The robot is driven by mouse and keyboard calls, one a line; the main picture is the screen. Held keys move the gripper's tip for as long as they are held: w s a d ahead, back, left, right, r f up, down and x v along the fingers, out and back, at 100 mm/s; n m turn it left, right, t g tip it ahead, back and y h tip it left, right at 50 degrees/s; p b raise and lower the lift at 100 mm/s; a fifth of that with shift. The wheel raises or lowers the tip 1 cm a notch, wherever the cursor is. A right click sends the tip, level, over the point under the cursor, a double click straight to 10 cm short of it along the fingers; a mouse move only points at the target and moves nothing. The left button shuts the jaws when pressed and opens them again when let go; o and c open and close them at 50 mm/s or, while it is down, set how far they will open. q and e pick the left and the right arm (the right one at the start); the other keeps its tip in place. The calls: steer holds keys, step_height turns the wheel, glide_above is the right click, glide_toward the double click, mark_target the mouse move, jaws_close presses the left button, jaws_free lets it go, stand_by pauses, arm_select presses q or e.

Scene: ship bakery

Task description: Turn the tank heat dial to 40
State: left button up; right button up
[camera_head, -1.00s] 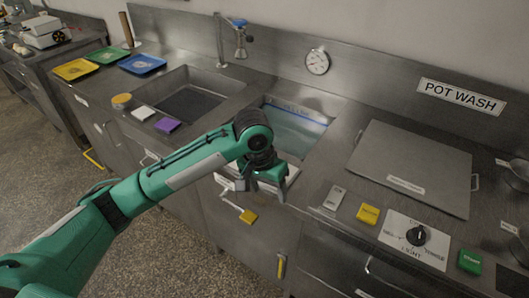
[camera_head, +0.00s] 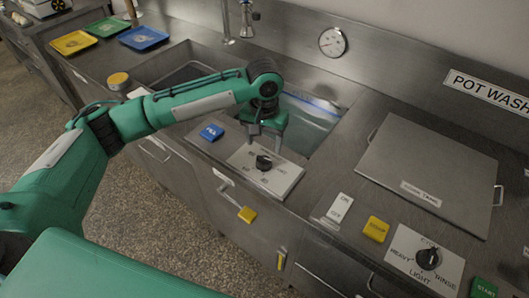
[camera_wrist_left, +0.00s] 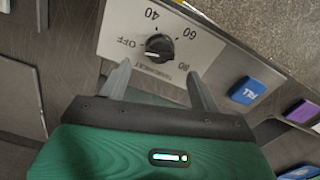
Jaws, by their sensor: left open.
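The tank heat dial (camera_head: 263,162) is a black round knob on a white plate (camera_head: 285,178) on the counter's front edge, before the water-filled sink. In the left wrist view the dial (camera_wrist_left: 159,46) shows inverted labels OFF, 40, 60 and 80 around it; its pale mark appears to point towards the OFF side. My left gripper (camera_head: 264,142) is open and empty, just behind and above the dial. In the left wrist view its two fingers (camera_wrist_left: 157,85) stand apart, below the knob in the picture; I see no clear contact. My right gripper is out of view.
A blue FILL button (camera_head: 211,132) is left of the plate. An ON/OFF switch (camera_head: 339,208), a yellow button (camera_head: 376,229) and a second dial (camera_head: 428,258) are to the right. A metal lid (camera_head: 425,175) covers the right counter. The sink (camera_head: 306,128) lies behind my gripper.

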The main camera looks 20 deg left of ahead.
mark_target(264, 158)
arm_select(q)
step_height(264, 158, down, 5)
steer(key=shift+f+p, duration=0.15)
steer(key=shift+p, duration=0.15)
steer(key=shift+f, duration=0.4)
steer(key=shift+c, duration=0.2)
steer(key=c, duration=0.7)
steer(key=shift+c, duration=1.2)
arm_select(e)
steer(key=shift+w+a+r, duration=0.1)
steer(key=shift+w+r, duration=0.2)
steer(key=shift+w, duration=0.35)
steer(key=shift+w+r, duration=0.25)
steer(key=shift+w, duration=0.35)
